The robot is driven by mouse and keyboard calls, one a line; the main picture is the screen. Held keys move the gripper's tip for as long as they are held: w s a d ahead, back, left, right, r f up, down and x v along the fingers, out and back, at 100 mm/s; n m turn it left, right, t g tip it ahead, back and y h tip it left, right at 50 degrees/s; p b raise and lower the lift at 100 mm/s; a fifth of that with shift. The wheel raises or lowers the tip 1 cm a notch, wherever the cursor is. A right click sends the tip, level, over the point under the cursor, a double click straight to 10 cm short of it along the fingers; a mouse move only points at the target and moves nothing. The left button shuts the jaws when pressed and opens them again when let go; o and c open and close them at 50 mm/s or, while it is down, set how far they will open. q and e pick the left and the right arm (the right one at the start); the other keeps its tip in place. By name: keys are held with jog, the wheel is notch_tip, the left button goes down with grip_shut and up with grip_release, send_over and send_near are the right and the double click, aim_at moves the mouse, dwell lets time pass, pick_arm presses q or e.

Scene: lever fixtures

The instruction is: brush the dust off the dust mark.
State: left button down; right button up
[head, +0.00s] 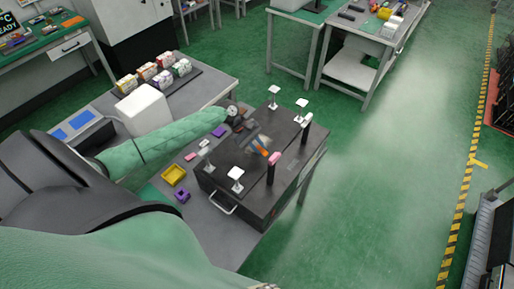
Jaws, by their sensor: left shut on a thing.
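My left gripper (258,143) reaches over the black box-like fixture (228,160) on the grey bench. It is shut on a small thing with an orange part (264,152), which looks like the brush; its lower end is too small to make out. It is held over the middle of the fixture's top, and I cannot tell whether it touches the surface. The dust mark cannot be told apart from the dark top at this size, and the gripper may hide it. My right gripper is not in view.
Upright levers ring the fixture top: a pink-topped one (274,159) close right of the gripper, and white-capped ones such as this (236,174). Green floor is clear at right.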

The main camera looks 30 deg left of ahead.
pick_arm(q)
jog(key=shift+w+d+b, duration=0.15)
jog(key=shift+w, duration=1.95)
jog(key=shift+w+d+b, duration=0.1)
jog(key=shift+w+b, duration=0.05)
jog(key=shift+w, duration=1.9)
jog(key=shift+s+p, duration=0.35)
jog(key=shift+s, duration=0.6)
jog(key=shift+s+a+f, duration=0.1)
jog(key=shift+s+a, duration=0.1)
jog(key=shift+s, duration=1.75)
jog(key=shift+s+a, duration=0.1)
jog(key=shift+s, duration=1.5)
jog(key=shift+s+a, duration=0.15)
jog(key=shift+s, duration=1.85)
jog(key=shift+w, duration=2.1)
jog(key=shift+w+d, duration=0.2)
jog(key=shift+w, duration=0.95)
jog(key=shift+w+d, duration=0.15)
jog(key=shift+w, duration=1)
